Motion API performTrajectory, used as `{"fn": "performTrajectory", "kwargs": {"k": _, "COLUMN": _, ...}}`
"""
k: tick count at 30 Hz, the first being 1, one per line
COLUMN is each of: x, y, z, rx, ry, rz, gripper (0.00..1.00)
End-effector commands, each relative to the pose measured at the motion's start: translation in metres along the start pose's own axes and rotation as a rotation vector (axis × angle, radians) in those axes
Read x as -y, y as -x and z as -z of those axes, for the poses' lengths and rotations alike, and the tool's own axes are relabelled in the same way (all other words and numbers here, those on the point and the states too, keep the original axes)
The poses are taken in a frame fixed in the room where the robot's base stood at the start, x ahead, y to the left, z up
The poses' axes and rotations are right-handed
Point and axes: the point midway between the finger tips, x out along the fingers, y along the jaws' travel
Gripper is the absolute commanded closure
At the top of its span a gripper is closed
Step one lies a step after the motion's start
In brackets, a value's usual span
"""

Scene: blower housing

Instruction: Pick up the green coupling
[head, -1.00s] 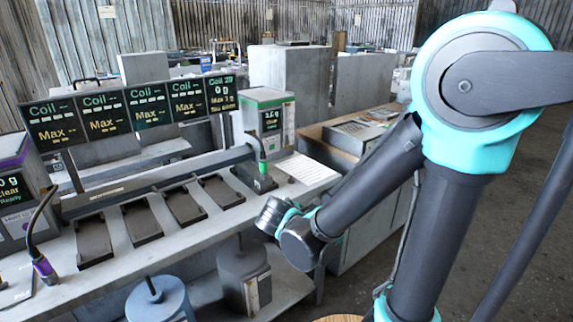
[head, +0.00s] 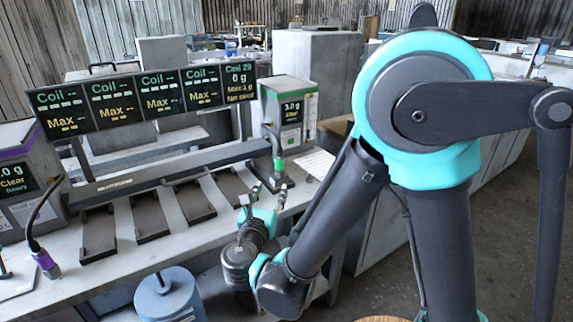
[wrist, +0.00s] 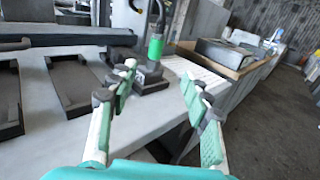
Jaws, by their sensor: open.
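The green coupling (head: 279,165) is a small bright green cylinder on the end of a dark curved hose. It stands upright at the dark base block near the right end of the bench, in front of the green-trimmed unit (head: 290,108). In the wrist view the coupling (wrist: 156,47) appears beyond and between the fingertips, with the hose rising above it. My gripper (head: 264,197) is open and empty, over the front edge of the bench and short of the coupling. The wrist view shows both fingers (wrist: 158,75) spread apart, touching nothing.
Several dark trays (head: 150,215) lie on the bench left of the coupling. A row of coil displays (head: 160,95) stands behind them. A purple coupling (head: 47,264) hangs on a hose at far left. A white sheet (wrist: 200,75) lies right of the green coupling.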

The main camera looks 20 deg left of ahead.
Motion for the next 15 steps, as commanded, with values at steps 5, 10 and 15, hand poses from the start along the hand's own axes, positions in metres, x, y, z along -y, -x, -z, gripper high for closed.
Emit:
{"fn": "performTrajectory", "kwargs": {"k": 5, "x": 0.002, "y": -0.032, "z": 0.000, "rx": -0.001, "ry": -0.002, "rz": 0.007, "gripper": 0.51}}
{"fn": "performTrajectory", "kwargs": {"k": 10, "x": 0.002, "y": -0.064, "z": 0.000, "rx": -0.002, "ry": -0.003, "rz": 0.006, "gripper": 0.51}}
{"fn": "performTrajectory", "kwargs": {"k": 15, "x": 0.002, "y": -0.094, "z": 0.000, "rx": -0.003, "ry": -0.003, "rz": 0.005, "gripper": 0.51}}
